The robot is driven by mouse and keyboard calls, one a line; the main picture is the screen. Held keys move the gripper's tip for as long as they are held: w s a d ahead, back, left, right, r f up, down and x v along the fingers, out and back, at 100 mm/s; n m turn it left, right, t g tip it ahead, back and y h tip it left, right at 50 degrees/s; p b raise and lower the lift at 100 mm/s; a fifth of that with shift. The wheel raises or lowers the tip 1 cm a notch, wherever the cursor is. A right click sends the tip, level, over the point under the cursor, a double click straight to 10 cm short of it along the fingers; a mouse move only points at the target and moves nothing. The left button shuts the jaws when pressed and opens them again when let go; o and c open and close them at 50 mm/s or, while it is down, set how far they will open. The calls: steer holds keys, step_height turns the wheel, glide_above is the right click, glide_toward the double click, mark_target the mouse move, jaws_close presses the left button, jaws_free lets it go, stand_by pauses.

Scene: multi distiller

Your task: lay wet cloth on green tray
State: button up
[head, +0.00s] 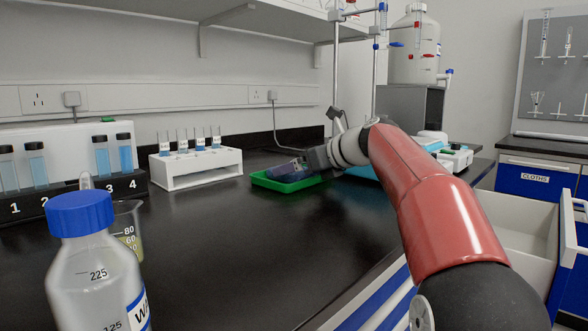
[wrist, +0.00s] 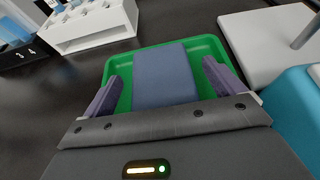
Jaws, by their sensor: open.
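The green tray (head: 283,187) lies on the black bench top toward the back, and it fills much of the wrist view (wrist: 122,66). A folded blue-grey cloth (wrist: 165,72) appears over the tray's middle in the wrist view, between my fingers. My gripper (head: 298,167) is at the tray, and in the wrist view (wrist: 164,86) its two purple-grey fingers stand apart on either side of the cloth. Gaps show between the fingers and the cloth. The cloth's near end is hidden behind my gripper body.
A white rack (head: 200,170) with blue-liquid tubes stands left of the tray. A blue-capped bottle (head: 95,265) and a beaker (head: 128,228) stand at front left. A light-blue object (wrist: 300,105) and white base (wrist: 265,45) lie right of the tray. An open drawer (head: 520,240) is at right.

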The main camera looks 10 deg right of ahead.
steer(key=v, duration=0.9)
steer(key=shift+s+d+r+p, duration=0.1)
steer(key=shift+s+d+p, duration=0.1)
steer(key=shift+s+p, duration=0.15)
